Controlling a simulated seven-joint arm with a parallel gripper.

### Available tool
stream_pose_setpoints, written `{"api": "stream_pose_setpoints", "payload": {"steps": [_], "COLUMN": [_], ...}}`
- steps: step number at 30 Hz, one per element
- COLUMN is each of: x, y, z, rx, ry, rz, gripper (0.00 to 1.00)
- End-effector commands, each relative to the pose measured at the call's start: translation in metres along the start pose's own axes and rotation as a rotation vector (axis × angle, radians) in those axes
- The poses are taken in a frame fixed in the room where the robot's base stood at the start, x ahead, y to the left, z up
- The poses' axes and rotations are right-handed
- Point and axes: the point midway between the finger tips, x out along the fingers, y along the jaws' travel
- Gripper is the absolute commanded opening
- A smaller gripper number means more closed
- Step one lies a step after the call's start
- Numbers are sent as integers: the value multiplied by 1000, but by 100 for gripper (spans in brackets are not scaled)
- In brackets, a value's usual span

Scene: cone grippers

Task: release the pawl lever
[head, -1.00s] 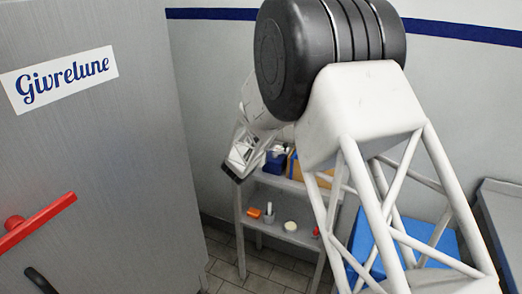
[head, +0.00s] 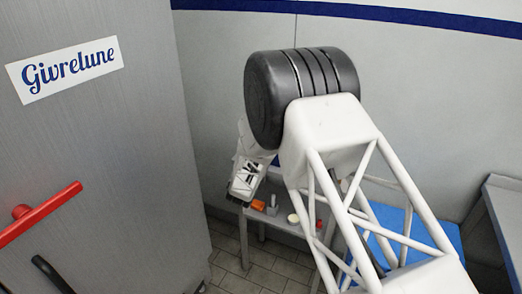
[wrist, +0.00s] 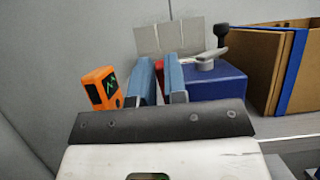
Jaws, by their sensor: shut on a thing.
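In the wrist view a grey lever (wrist: 208,60) with a black knob (wrist: 222,31) sits on top of a dark blue box (wrist: 217,82). It looks like the pawl lever. My gripper (wrist: 160,72) shows there as two blue fingers, left of the box, shut on a small red thing (wrist: 160,66). Most of the red thing is hidden by the fingers. The fingers are apart from the lever. In the head view my wrist hangs by the shelf unit (head: 290,226), and the box and lever are hidden behind my arm.
An orange device (wrist: 103,88) with a dark screen stands left of the fingers. A cardboard box (wrist: 255,65) with a blue band stands right. Grey panels (wrist: 165,38) stand behind. A grey cabinet (head: 100,140) with a red bar handle (head: 45,212) fills the head view's left.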

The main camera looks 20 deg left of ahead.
Motion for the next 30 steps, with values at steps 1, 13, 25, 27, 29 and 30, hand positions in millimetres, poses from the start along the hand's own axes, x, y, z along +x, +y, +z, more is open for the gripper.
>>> {"api": "stream_pose_setpoints", "payload": {"steps": [1,13,25,27,29,30], "x": [-1,-2,-2,-2,-2,-3], "y": [0,0,0,0,0,0], "z": [-2,-2,-1,-1,-1,-1], "rx": [-1,-2,-1,-1,-1,-1], "ry": [-7,-19,-19,-19,-20,-19], "rz": [1,2,1,1,1,1], "gripper": [0,0,38,38,38,38]}}
